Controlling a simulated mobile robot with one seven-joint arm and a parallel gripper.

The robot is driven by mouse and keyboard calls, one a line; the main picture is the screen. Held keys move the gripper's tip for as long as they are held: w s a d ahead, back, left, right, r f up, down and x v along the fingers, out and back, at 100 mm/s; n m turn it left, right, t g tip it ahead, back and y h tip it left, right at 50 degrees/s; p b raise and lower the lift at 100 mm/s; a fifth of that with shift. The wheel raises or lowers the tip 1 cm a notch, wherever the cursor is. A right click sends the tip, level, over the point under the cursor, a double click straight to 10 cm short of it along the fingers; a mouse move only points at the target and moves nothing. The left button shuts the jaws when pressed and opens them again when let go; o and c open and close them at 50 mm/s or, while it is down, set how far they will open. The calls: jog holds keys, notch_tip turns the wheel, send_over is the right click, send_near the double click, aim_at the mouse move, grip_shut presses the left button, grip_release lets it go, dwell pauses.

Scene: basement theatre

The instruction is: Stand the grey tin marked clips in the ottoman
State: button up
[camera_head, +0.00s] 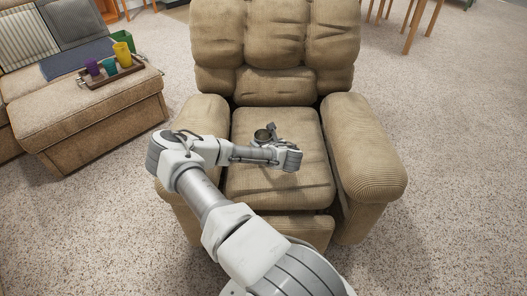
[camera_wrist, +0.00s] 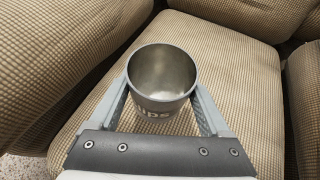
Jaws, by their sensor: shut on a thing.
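The grey tin (camera_wrist: 162,76) is a round open can, and the end of a word, "IPS", shows on its near side. It is between the two fingers of my gripper (camera_wrist: 164,86), which is shut on it. In the head view the tin (camera_head: 262,136) is small, over the seat of the tan recliner (camera_head: 277,185), with my gripper (camera_head: 270,133) at it. I cannot tell whether its base touches the seat. Its inside looks empty. A tan upholstered block (camera_head: 75,118) at the left may be the ottoman or part of the sofa; no opening shows in it.
A brown tray (camera_head: 136,69) with several coloured cups lies on the tan block, beside a green container (camera_head: 124,40). The recliner's thick right armrest (camera_head: 364,155) and backrest (camera_head: 275,45) rise around the seat. Speckled carpet (camera_head: 455,130) is clear at the right.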

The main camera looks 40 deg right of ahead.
jog(key=shift+f+b, duration=0.9)
jog(key=shift+f, duration=1.05)
jog(key=shift+f, duration=0.2)
jog(key=o, duration=1.2)
jog(key=shift+s+r, duration=0.3)
jog(key=shift+r, duration=0.15)
jog(key=p+v, duration=0.4)
jog(key=v, duration=0.7)
jog(key=shift+p, duration=0.4)
